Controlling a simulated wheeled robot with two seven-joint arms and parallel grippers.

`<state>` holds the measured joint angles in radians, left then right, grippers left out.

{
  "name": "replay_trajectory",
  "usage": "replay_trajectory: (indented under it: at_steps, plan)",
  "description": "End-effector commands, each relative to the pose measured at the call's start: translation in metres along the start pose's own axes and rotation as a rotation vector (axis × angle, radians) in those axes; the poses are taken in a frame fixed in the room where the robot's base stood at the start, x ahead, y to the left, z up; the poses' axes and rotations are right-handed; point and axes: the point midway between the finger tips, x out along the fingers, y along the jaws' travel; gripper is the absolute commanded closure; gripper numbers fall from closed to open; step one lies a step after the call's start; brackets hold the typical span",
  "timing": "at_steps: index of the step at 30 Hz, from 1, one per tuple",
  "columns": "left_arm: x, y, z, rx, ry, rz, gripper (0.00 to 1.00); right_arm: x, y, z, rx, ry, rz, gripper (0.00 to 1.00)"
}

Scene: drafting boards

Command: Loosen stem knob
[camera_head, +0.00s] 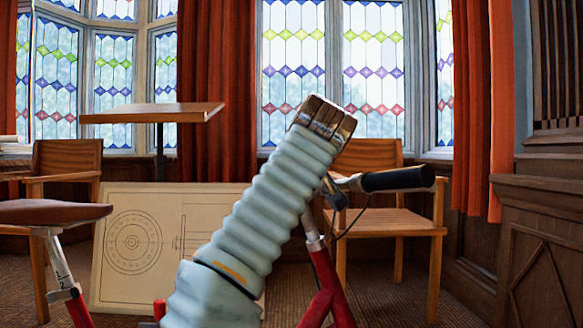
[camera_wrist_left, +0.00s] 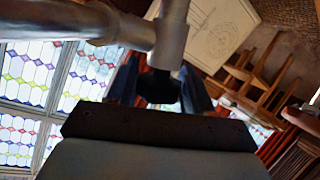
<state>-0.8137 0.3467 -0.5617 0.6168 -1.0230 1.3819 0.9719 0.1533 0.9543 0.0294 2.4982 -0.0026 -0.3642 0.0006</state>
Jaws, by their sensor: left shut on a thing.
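The stem knob (camera_wrist_left: 160,88) is a dark round piece in the left wrist view, under a grey metal stem (camera_wrist_left: 170,40). My left gripper (camera_wrist_left: 158,92) has one dark finger on each side of it and is shut on it. In the head view my grey ribbed left arm rises through the middle and covers most of the stem and the knob. A small dark part of the left gripper (camera_head: 335,194) shows beside the handlebar (camera_head: 350,183). The handlebar ends in a black grip at the right. My right gripper is not in view.
The red bike frame (camera_head: 328,285) stands behind my arm, its brown saddle (camera_head: 50,212) at left. A drawing board (camera_head: 135,205) leans behind it. Wooden chairs (camera_head: 385,222) stand at the back; a dark panelled cabinet (camera_head: 545,240) stands at right.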

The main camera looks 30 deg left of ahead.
Motion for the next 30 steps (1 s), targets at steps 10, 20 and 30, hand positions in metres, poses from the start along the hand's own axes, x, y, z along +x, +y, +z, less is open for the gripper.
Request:
replay_trajectory:
  at_steps: [10,20,30]
  plan:
    - [-0.002,0.001,-0.004,-0.046,0.005,-0.148,0.79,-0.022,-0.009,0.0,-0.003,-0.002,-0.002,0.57]
    - [-0.001,0.0,-0.003,-0.058,0.006,-0.18,0.79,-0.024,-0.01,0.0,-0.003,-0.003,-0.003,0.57]
    - [-0.001,0.0,-0.003,-0.057,0.007,-0.179,0.38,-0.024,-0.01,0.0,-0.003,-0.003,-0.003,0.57]
